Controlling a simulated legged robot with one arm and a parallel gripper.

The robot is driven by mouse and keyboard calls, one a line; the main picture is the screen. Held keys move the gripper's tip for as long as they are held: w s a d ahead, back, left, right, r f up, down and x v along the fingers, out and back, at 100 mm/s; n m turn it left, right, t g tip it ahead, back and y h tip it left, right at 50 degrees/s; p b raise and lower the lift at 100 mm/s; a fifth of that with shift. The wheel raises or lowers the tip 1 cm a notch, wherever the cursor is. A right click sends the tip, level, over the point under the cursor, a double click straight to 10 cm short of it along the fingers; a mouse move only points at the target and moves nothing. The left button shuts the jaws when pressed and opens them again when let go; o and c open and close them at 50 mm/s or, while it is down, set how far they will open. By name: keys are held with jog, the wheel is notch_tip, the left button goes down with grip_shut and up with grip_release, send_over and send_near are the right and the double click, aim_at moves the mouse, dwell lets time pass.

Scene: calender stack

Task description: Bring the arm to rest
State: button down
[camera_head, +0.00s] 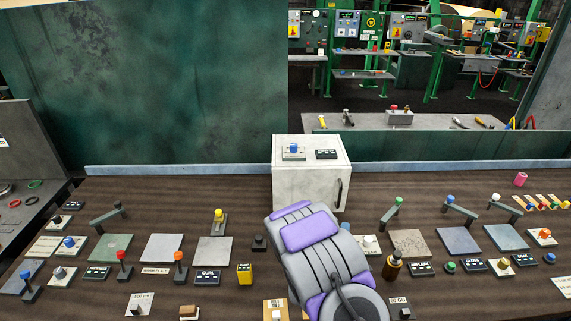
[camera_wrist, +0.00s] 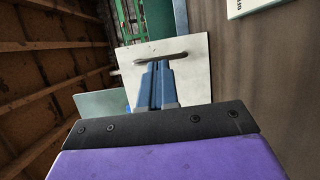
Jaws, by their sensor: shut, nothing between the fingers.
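My gripper (camera_wrist: 157,68) shows in the wrist view as two blue-grey fingers pressed together, with nothing between them. Beyond the fingertips is the pale front of the cabinet (camera_wrist: 193,74) with its bar handle (camera_wrist: 161,58). The fingertips overlap the handle's lower edge in this view; I cannot tell whether they touch it.
The brown bench (camera_head: 140,195) carries levers, plates and buttons on both sides. A yellow-capped switch (camera_head: 218,222) stands left of my arm, a dark bottle (camera_head: 392,266) right of it. A green wall (camera_head: 150,80) rises behind at left. Free room is above the bench.

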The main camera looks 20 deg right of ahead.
jog(key=s+a+r+m+g+y, duration=0.3)
jog(key=s+a+m+g+y, duration=0.2)
jog(key=a, duration=0.4)
jog(key=s+a+r+m+g+y, duration=0.4)
jog(key=s+a, duration=0.2)
jog(key=a, duration=0.4)
jog(key=s+a+r+g, duration=0.1)
jog(key=s+r+g, duration=0.1)
jog(key=s, duration=0.7)
jog(key=s+a+r+m+g+y, duration=0.1)
jog(key=s+r, duration=0.3)
jog(key=s, duration=0.5)
jog(key=s+a+r+g, duration=0.3)
jog(key=s+g, duration=0.1)
jog(key=s, duration=0.5)
jog(key=shift+m+y, duration=0.4)
jog(key=shift+s+r, duration=0.1)
